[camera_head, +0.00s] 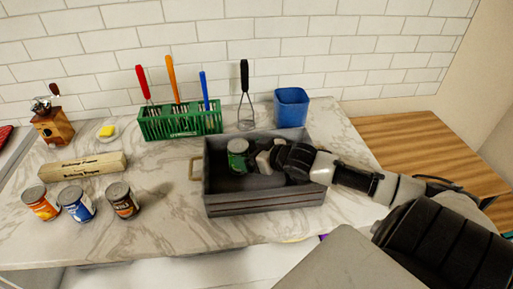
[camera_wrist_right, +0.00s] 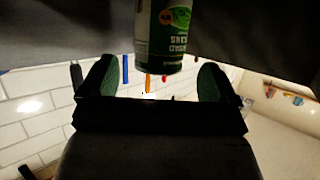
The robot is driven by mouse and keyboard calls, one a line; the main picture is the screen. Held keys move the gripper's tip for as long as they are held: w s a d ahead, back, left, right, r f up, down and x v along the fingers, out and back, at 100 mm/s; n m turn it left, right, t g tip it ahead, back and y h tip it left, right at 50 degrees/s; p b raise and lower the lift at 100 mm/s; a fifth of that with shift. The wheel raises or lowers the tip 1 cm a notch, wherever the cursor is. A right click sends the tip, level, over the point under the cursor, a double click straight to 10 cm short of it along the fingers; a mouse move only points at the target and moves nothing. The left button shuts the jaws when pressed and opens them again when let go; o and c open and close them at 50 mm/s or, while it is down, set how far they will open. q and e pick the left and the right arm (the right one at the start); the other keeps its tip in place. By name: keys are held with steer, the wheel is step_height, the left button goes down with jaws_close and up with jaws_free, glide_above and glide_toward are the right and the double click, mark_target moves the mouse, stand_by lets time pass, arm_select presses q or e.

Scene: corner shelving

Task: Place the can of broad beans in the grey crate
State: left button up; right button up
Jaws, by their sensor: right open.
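The green can of broad beans (camera_head: 238,155) is inside the grey crate (camera_head: 265,201), in its left half. The can also shows in the right wrist view (camera_wrist_right: 163,38), in front of the fingers, its label upside down there. My right gripper (camera_head: 266,158) reaches into the crate from the right, just right of the can. In the right wrist view its two fingers (camera_wrist_right: 153,80) are apart, and the can is not clamped between them. My left gripper is not in view.
A green rack (camera_head: 180,124) with several utensils stands behind the crate, beside a whisk (camera_head: 245,95) and a blue container (camera_head: 291,107). To the left are cans (camera_head: 76,203), a baking paper box (camera_head: 83,166) and a grinder (camera_head: 53,124).

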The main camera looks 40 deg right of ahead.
steer(key=shift+v, duration=1.05)
steer(key=shift+r, duration=0.1)
